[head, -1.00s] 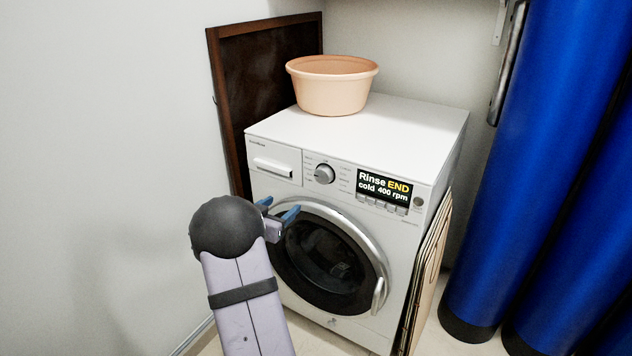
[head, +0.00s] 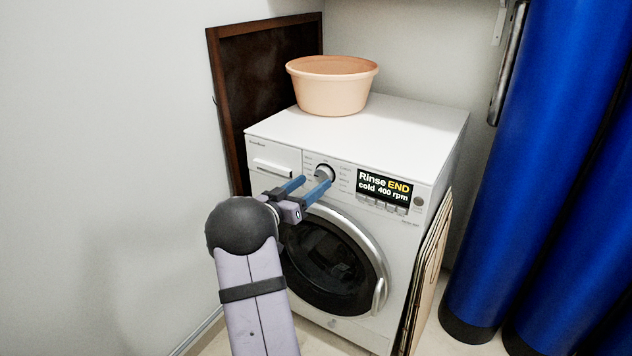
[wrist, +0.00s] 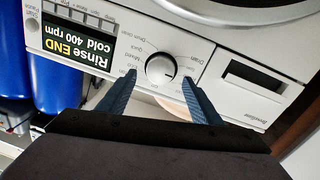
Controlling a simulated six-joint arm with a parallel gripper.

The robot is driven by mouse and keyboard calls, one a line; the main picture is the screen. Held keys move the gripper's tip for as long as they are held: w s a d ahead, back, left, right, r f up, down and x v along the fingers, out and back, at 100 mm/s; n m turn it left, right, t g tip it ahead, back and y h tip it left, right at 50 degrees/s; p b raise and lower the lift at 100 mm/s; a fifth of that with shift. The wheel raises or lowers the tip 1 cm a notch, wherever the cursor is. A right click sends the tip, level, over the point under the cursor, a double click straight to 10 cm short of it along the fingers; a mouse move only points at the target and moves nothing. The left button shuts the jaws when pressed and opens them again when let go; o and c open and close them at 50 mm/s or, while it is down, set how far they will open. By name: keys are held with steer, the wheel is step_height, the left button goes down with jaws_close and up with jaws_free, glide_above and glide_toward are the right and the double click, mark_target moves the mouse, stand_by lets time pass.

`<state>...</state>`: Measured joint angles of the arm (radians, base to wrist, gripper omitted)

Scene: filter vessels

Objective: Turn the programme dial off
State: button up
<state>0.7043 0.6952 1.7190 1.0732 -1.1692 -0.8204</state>
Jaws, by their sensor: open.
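The programme dial (head: 324,172) is a round silver knob on the front panel of the white washing machine (head: 420,120). In the head view the fingers partly cover it. My gripper (head: 312,182) is open, with its blue fingertips at the panel close to the dial. In the wrist view, which is upside down, the dial (wrist: 161,69) lies between and just beyond the two fingertips (wrist: 158,78), with gaps on both sides. Its dark mark points right and slightly down there. The display (head: 384,188) reads "Rinse END, cold 400 rpm".
A peach basin (head: 332,90) stands on the machine top. The detergent drawer (head: 273,165) is left of the dial, and the round door (head: 325,262) is below. A dark framed board (head: 230,100) leans behind. Blue cylinders (head: 540,170) stand at the right.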

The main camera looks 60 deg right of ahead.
mark_target(321, 176)
steer(key=shift+s+d, duration=0.1)
steer(key=shift+d, duration=1.45)
steer(key=c, duration=1.1)
steer(key=shift+o, duration=0.2)
